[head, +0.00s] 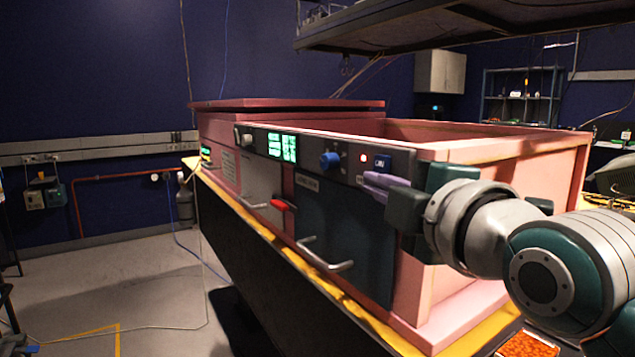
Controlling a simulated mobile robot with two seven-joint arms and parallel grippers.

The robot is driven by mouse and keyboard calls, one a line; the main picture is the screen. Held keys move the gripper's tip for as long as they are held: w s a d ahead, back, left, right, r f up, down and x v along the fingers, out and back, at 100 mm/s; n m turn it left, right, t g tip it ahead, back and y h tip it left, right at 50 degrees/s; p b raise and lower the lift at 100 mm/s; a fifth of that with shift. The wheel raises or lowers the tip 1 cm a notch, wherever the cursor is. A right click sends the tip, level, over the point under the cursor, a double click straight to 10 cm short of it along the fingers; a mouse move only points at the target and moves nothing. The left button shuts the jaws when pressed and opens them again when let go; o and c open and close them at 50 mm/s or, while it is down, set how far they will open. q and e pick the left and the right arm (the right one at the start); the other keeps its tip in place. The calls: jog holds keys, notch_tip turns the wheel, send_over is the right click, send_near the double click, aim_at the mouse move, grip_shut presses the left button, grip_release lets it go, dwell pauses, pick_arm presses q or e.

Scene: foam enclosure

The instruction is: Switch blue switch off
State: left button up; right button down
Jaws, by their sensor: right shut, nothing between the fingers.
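A blue switch (382,162) sits near the right end of the dark control strip on the pink foam enclosure (490,150). A small red light (363,158) glows just left of it. I cannot tell the switch's position at this size. My right gripper (372,188) comes in from the right. Its purple fingers are shut and empty, just below the blue switch and in front of the panel. I cannot tell whether they touch the panel. My left gripper is not in view.
A blue knob (330,160) and green displays (282,147) are further left on the strip. Below are a red handle (284,205) and two doors with metal bar handles (325,258). The enclosure stands on a yellow-edged table (300,275).

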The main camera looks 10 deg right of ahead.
jog(key=shift+w+d, duration=0.1)
jog(key=shift+d, duration=0.1)
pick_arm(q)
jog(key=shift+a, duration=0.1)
pick_arm(e)
jog(key=shift+w+d+f+n, duration=0.15)
jog(key=shift+d+f+n, duration=0.2)
jog(key=shift+n, duration=0.35)
jog(key=shift+r, duration=0.15)
